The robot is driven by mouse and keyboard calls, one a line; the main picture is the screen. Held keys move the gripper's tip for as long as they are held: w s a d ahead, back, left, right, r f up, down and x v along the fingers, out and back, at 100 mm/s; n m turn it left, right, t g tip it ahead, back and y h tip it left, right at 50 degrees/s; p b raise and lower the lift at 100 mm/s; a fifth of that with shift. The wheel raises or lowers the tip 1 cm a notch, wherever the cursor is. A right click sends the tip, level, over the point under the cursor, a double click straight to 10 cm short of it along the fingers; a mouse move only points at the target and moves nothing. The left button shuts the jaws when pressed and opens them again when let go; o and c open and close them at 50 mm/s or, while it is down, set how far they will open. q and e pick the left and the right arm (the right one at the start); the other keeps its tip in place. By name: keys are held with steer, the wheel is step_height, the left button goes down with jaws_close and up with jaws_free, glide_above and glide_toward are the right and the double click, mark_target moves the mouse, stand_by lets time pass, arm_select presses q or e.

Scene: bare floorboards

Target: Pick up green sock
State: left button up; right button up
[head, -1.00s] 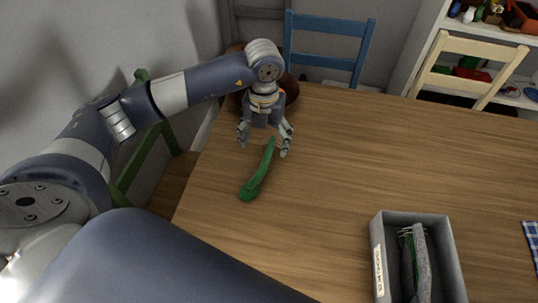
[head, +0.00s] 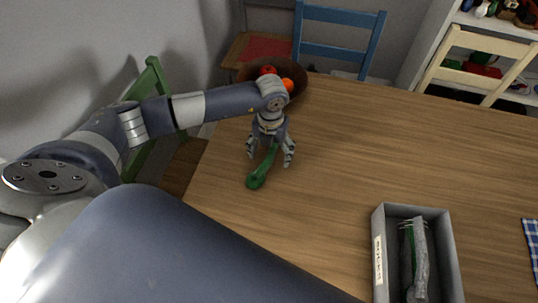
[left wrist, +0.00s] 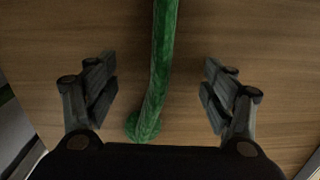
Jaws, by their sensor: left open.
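The green sock (head: 261,170) lies on the wooden table, long and narrow with a rounded near end. My left gripper (head: 270,160) is open just above the table, with its fingers on either side of the sock's far part. In the left wrist view the sock (left wrist: 157,75) runs between the two open fingers (left wrist: 157,92) and is clear of both. The upper part of the sock is hidden under the gripper in the head view. My right gripper is not in view.
A grey labelled box (head: 452,262) holding grey and green socks stands at the right front of the table. A brown bowl of fruit (head: 299,80) is behind my left gripper. A blue checked cloth (head: 530,240) lies at the right edge. The table's middle is clear.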

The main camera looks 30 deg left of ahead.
arm_select(q)
steer(key=c, duration=1)
steer(key=shift+o, duration=0.2)
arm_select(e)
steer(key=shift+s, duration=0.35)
arm_select(q)
steer(key=shift+r, duration=0.15)
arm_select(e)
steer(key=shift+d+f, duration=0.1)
